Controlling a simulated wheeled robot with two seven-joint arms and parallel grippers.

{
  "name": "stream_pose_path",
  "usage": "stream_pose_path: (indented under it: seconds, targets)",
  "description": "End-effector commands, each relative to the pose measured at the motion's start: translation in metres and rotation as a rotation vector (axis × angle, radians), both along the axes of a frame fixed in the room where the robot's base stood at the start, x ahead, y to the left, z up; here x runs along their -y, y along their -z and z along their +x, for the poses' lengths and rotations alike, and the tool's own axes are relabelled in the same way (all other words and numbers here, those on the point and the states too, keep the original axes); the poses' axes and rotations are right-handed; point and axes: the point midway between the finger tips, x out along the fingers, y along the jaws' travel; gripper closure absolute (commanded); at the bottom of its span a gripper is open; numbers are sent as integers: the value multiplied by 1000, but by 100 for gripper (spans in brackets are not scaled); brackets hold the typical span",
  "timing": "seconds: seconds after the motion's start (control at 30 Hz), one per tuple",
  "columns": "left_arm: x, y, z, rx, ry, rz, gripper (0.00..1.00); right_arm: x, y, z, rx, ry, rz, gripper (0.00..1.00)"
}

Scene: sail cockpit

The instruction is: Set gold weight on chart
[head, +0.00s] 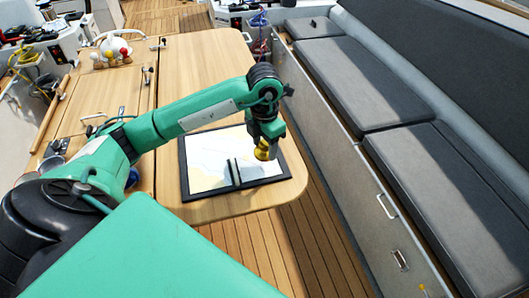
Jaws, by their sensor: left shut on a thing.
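The chart (208,165) is a pale sheet with a dark frame, lying flat near the front end of the wooden table. My left arm reaches over it from the left. My left gripper (265,146) is shut on the gold weight (262,153), over the right part of the chart. I cannot tell whether the weight touches the chart. A dark, slim object (234,172) lies on the chart's lower middle. My right gripper is not in view.
The wooden table (215,62) is mostly clear behind the chart. A holder with coloured round things (112,51) stands at its far left. A grey cushioned bench (345,80) runs along the right, with a gap of planked floor (290,235) beside the table.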

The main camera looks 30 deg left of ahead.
Motion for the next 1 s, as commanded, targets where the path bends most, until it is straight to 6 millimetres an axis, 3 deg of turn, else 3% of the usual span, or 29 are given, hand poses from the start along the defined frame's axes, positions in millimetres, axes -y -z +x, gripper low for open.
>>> stream_pose_path:
  seconds: [0.23,0.43,0.8,0.83,0.9,1.0]
  targets:
    - [0,16,0,0,1,-1,82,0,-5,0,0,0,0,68]
    - [0,42,-1,-1,1,-1,82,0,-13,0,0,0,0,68]
    - [0,49,0,3,2,-1,82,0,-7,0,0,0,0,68]
    - [0,48,0,2,2,-1,41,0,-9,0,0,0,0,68]
    - [0,48,0,1,2,0,28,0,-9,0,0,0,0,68]
    - [0,48,0,1,1,0,25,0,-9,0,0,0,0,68]
